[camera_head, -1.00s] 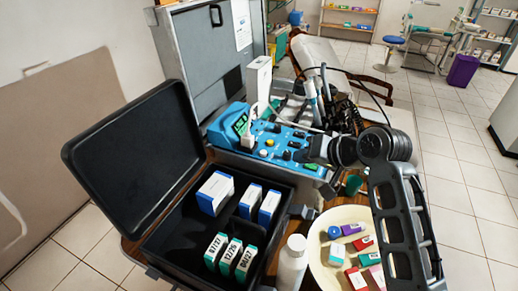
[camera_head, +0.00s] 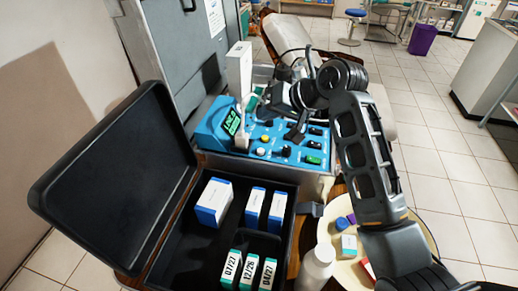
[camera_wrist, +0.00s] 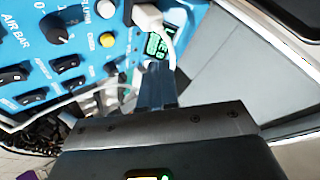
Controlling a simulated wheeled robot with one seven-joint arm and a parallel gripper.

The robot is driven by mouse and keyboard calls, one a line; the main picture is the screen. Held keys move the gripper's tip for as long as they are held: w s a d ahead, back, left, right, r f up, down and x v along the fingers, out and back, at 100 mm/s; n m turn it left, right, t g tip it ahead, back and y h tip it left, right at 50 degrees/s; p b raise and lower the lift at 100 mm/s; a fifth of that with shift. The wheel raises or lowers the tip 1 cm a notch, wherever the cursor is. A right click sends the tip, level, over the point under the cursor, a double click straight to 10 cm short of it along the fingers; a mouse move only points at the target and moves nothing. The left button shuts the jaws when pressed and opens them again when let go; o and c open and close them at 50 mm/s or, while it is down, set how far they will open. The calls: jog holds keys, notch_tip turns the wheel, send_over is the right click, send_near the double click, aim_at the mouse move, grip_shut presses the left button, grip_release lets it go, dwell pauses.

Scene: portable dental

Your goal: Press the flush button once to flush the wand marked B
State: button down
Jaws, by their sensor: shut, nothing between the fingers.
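The blue control panel (camera_head: 285,136) carries knobs, black switches and round buttons. It also fills the upper left of the wrist view (camera_wrist: 85,55). A white button (camera_wrist: 106,9) and a yellow button (camera_wrist: 107,40) show there; their small labels are not clear enough to read. The yellow button shows in the head view too (camera_head: 261,152). My gripper (camera_wrist: 155,75) is shut and empty, above the panel's far side near the lit green display (camera_wrist: 156,46). I cannot make out a wand marked B.
A white corded piece (camera_wrist: 149,17) hangs close to my fingertips. A tall white box (camera_head: 239,68) stands behind the green display (camera_head: 231,122). The open black case (camera_head: 178,222) with boxes lies in front. A round cream tray (camera_head: 425,232) and white bottle (camera_head: 318,268) stand right.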

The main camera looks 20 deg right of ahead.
jog(key=b, duration=0.6)
send_over(261, 151)
jog(key=d, duration=0.1)
jog(key=f, duration=0.6)
jog(key=shift+s+f, duration=0.3)
jog(key=shift+s, duration=0.1)
jog(key=shift+f, duration=1.05)
jog(key=shift+a+f, duration=0.1)
jog(key=shift+f, duration=0.1)
jog(key=shift+f, duration=0.25)
jog(key=shift+f, duration=0.45)
dwell(0.9)
jog(key=shift+r, duration=0.1)
jog(key=shift+r+p, duration=0.75)
jog(key=shift+r, duration=0.1)
